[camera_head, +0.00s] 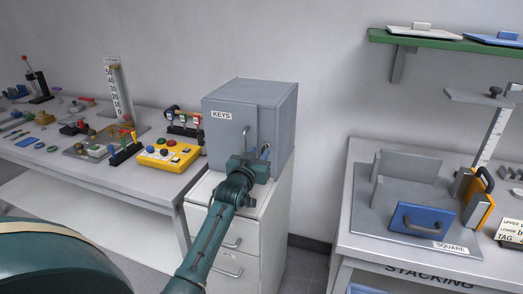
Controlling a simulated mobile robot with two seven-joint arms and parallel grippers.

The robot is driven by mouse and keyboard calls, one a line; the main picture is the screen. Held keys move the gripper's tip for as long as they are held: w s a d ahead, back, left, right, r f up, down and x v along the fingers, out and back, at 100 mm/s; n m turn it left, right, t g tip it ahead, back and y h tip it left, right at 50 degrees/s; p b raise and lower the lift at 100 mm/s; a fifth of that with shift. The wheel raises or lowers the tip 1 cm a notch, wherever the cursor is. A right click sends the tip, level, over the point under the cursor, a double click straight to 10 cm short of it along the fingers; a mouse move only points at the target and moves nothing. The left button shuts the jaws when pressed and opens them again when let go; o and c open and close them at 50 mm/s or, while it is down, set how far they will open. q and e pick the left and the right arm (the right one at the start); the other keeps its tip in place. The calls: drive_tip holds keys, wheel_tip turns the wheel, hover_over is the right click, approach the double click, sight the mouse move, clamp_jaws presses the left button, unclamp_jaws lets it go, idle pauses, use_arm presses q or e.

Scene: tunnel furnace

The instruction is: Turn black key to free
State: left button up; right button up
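A grey box cabinet labelled KEYS (228,138) stands on a white drawer unit (232,222). My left gripper (258,160) is at the lower right part of the cabinet's front, close to it or touching it. Its fingers are small and partly hidden, so I cannot tell whether they are open or shut. A small bluish piece (265,150) shows just above the gripper; I cannot tell what it is. I cannot make out a black key. My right gripper is not in view.
The left bench (140,180) carries a yellow button box (167,156), a small rack with coloured parts (184,122) and several tools. The right bench (350,225) holds a tray with a blue handled block (422,220). A floor gap lies between drawer unit and right bench.

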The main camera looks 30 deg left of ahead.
use_arm(q)
drive_tip(key=shift+x, duration=1.3)
clamp_jaws()
